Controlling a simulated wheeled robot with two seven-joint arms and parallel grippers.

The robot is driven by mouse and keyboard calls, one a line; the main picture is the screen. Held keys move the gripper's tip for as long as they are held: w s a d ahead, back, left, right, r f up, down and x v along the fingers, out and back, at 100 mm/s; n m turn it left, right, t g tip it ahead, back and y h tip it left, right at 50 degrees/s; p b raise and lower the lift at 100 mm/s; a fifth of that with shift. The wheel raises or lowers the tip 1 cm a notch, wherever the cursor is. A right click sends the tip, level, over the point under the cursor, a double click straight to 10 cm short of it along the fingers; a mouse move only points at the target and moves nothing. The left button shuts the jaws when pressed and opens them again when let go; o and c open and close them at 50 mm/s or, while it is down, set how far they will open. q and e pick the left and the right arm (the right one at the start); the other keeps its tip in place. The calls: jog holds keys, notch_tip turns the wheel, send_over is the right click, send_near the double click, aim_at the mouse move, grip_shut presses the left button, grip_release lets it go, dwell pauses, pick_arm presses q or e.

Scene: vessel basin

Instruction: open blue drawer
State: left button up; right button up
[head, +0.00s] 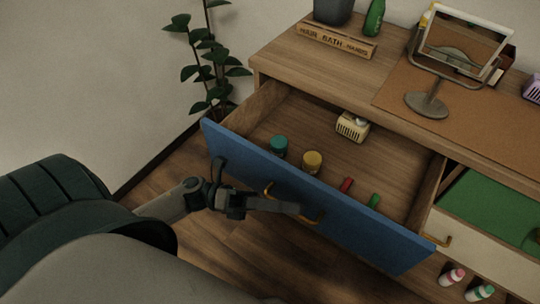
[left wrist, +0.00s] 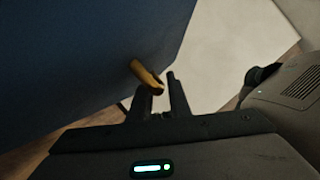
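The blue drawer (head: 335,215) of the wooden cabinet is pulled far out, with its inside in plain view. It has a brass-coloured handle (head: 269,190) on its front. My left gripper (head: 304,211) is at the handle and covers its middle. In the left wrist view, the handle (left wrist: 147,75) runs in between the two fingertips (left wrist: 160,88), which close around it. The blue front (left wrist: 80,60) fills the upper left there. My right gripper is in neither view.
Inside the drawer are a teal jar (head: 279,145), a yellow jar (head: 312,160), a small beige basket (head: 352,126) and red and green items. A mirror (head: 428,103) stands on the cabinet top (head: 285,55). A plant (head: 205,65) stands left of the cabinet. A cream drawer (head: 480,252) is at the right.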

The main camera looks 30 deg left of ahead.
pick_arm(q)
jog(key=shift+a, duration=0.1)
